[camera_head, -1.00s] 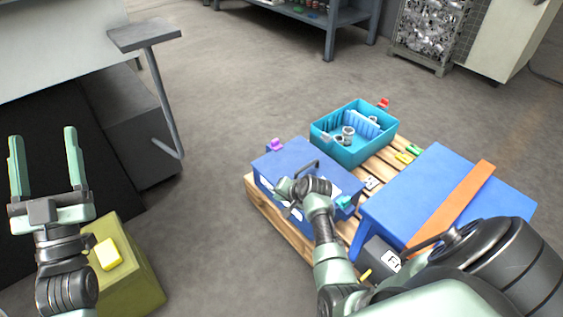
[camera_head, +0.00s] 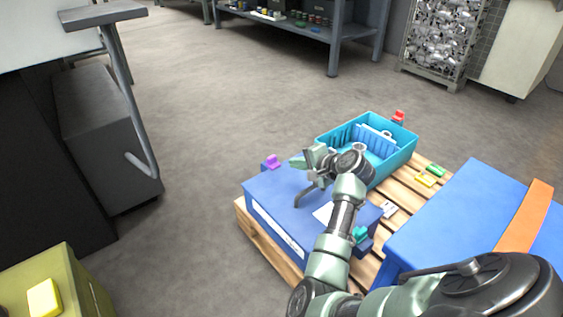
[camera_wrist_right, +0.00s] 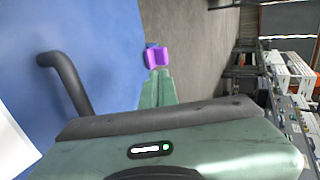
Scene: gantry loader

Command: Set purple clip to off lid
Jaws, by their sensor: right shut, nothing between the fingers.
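The blue box with a flat lid (camera_head: 268,191) stands on a wooden pallet. The purple clip (camera_head: 271,161) is at the lid's far left edge; in the right wrist view the clip (camera_wrist_right: 158,57) sits on a small blue tab at the lid's edge. Whether it grips the lid I cannot tell. My right gripper (camera_head: 308,159) is shut and empty above the lid, right of the clip in the head view. In the wrist view its finger ends just below the clip; contact is unclear. A teal clip (camera_head: 360,234) is on the opposite side. My left gripper is out of view.
A dark handle (camera_head: 303,197) rises from the lid, near my right gripper. A teal bin (camera_head: 396,160) with parts stands behind, and a larger blue box (camera_head: 440,215) with an orange strip is at right. Open floor lies left of the pallet.

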